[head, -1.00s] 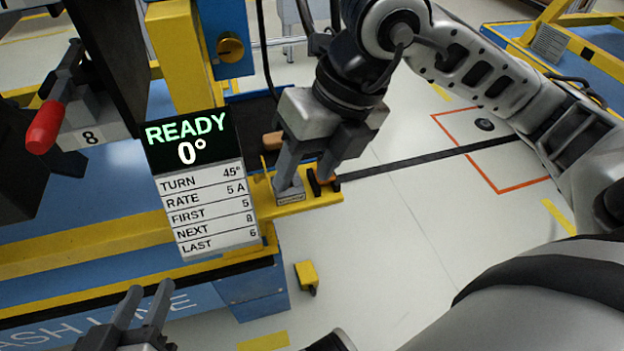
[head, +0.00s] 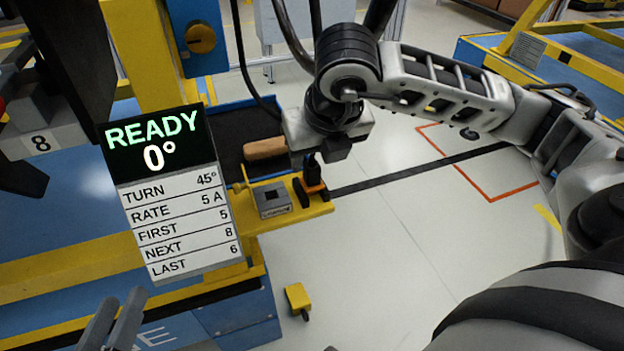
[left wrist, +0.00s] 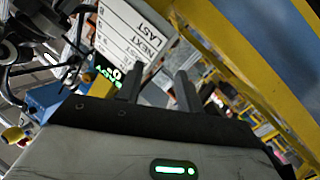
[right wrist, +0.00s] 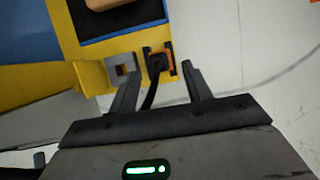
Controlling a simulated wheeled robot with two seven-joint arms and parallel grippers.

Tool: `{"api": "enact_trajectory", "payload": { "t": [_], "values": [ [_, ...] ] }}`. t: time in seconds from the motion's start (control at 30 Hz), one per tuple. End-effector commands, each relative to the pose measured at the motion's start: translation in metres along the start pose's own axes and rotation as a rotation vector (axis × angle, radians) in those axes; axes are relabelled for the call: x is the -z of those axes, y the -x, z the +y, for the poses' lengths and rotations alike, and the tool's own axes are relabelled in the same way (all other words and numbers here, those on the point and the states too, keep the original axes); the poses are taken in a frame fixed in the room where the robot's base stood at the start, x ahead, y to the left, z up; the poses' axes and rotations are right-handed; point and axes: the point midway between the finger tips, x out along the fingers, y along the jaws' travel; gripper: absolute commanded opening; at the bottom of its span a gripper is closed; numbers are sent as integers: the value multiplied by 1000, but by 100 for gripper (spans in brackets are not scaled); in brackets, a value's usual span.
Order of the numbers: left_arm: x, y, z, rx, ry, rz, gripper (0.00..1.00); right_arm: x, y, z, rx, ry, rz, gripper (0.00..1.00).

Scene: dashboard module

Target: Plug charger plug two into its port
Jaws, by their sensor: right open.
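A black plug (head: 313,172) stands upright in an orange and black holder (head: 311,191) on a yellow shelf. It also shows in the right wrist view (right wrist: 155,64), with a dark cable running toward me. Left of it is a grey block (head: 272,199) with a dark square recess; the right wrist view shows it too (right wrist: 122,67). Which is plug two's port I cannot tell. My right gripper (head: 325,158) is open and empty just above the plug; in its wrist view the fingers (right wrist: 163,72) are apart, either side of it. My left gripper (head: 118,318) is open and empty at lower left.
A sign (head: 170,190) reading READY 0° stands left of the shelf. A dark tray (head: 240,125) holding a brown block (head: 265,149) lies behind it. A yellow post (head: 155,50) rises at the back left. Floor right of the shelf is clear. A small yellow object (head: 298,298) is below.

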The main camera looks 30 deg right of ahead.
Motion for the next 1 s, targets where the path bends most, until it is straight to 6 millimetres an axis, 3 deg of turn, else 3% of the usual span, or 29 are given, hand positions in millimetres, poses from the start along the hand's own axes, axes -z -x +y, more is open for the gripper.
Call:
{"api": "enact_trajectory", "payload": {
  "t": [0.2,0.3,0.57,0.73,0.77,1.0],
  "values": [
    [-8,-1,-1,-25,47,16,36,0,-32,1,1,0,3,49],
    [13,-3,4,-50,10,93,36,0,-46,1,0,0,4,49],
    [18,-4,5,-54,-12,111,36,-2,-49,1,0,1,2,49],
    [17,-4,5,-53,-12,110,36,-2,-49,1,-1,1,2,5],
    [17,-4,5,-53,-12,109,36,-2,-49,1,-1,1,2,0],
    [16,-4,4,-51,-11,106,36,-2,-48,1,-1,1,1,0]
  ]
}}
